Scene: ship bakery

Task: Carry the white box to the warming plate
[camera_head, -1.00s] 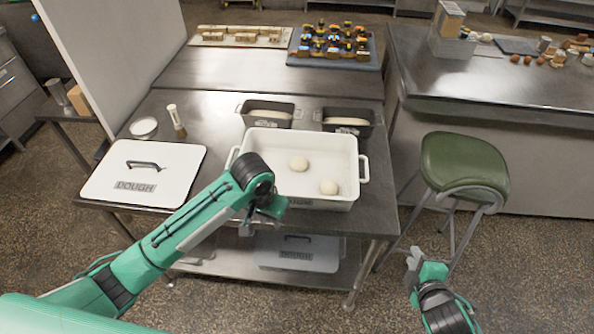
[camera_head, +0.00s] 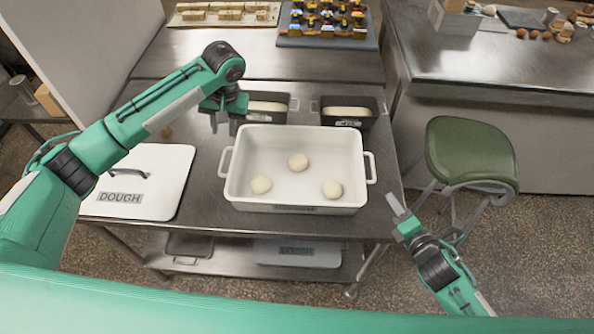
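The white box (camera_head: 237,186) is an open enamel bin with a handle at each end. It stands on the steel table and holds three dough balls (camera_head: 298,162). My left gripper (camera_head: 225,120) is behind the box's back left corner, beside the left loaf pan; its fingers look apart and empty. My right gripper (camera_head: 395,204) is right of the box, off the table's right edge, apart from the right handle. Its finger gap cannot be made out. I cannot identify the warming plate for sure.
A white lid marked DOUGH (camera_head: 158,163) lies left of the box. Two dark loaf pans (camera_head: 349,121) stand behind it. A blue tray (camera_head: 327,42) of small dark items and a board (camera_head: 224,23) lie further back. A green stool (camera_head: 470,150) stands right.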

